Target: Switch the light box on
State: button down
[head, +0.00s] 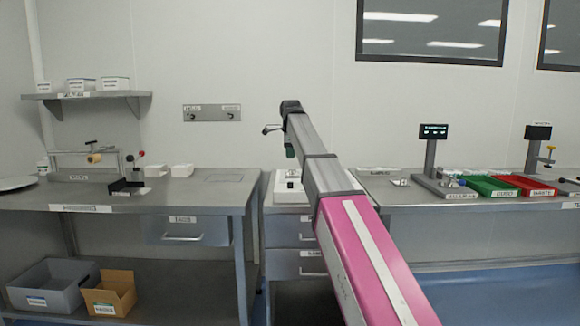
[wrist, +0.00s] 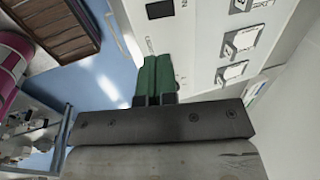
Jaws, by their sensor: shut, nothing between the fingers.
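A white box (head: 283,188), which may be the light box, stands on the middle drawer cabinet, partly hidden behind my arm. In the wrist view a pale panel (wrist: 195,50) fills the upper middle, with a small black switch-like part (wrist: 160,9) near the top edge. I cannot tell for sure that this panel is the light box. My gripper (wrist: 157,62) has green fingers, closed together and empty, beside the panel's left edge; contact cannot be told. In the head view my gripper (head: 290,150) hangs above the cabinet, mostly hidden by my arm.
A steel bench (head: 200,192) with small fixtures stands left. A right bench (head: 400,200) holds a green tray (head: 488,187) and a red tray (head: 527,186). A grey bin (head: 60,282) and a cardboard box (head: 110,293) sit on the lower left shelf. Blue floor shows right.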

aim_at(291, 185)
jog(key=shift+v, duration=1.1)
jog(key=shift+w, duration=0.7)
jog(key=shift+f, duration=0.1)
jog(key=x, duration=1.4)
jog(key=shift+f, duration=0.1)
jog(key=shift+s, duration=0.1)
dwell(0.3)
jog(key=shift+s, duration=0.65)
